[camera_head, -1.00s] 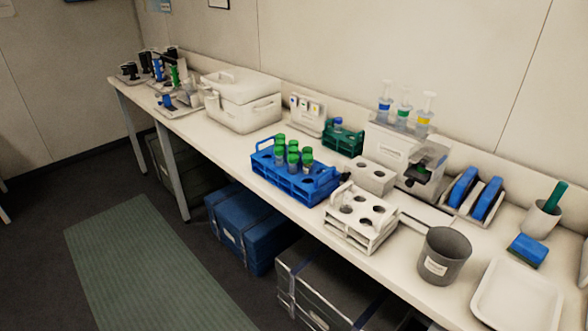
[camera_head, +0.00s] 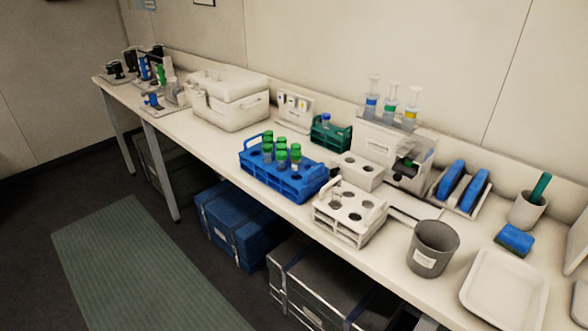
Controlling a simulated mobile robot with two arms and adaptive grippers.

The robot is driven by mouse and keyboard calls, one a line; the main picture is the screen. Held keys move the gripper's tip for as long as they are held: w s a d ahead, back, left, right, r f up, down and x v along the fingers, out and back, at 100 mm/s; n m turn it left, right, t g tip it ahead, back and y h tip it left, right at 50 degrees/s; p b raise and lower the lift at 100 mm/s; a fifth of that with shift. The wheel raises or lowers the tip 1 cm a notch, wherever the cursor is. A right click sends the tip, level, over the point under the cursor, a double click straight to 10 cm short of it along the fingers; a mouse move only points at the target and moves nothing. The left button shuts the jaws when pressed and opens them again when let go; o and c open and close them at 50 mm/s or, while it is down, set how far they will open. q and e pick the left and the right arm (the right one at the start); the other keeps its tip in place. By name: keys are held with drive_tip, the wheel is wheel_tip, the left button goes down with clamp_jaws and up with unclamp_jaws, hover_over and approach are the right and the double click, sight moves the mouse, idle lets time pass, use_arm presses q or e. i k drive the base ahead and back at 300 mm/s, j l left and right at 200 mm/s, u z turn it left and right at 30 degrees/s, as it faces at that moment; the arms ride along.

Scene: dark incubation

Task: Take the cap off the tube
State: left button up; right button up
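Several tubes with green caps (camera_head: 281,152) stand upright in a blue rack (camera_head: 285,183) on the long bench. One tube with a blue cap (camera_head: 326,118) stands in a dark green rack (camera_head: 331,133) behind it. I cannot tell which tube the task names. A white rack (camera_head: 348,212) with round holes is in front and looks empty. Neither of my grippers shows in the head view.
A white cooler box (camera_head: 229,99) stands left of the racks. A grey bin (camera_head: 433,248), a white tray (camera_head: 505,288) and a blue sponge (camera_head: 515,239) are at the right. Cases (camera_head: 236,226) lie under the bench. The floor near the green mat (camera_head: 135,268) is clear.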

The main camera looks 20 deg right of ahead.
sight(282, 164)
drive_tip(key=i+j+z, duration=0.1)
drive_tip(key=z, duration=0.35)
drive_tip(key=i+j+z, duration=0.15)
drive_tip(key=z, duration=0.35)
drive_tip(key=i+j+z, duration=0.1)
drive_tip(key=z, duration=0.35)
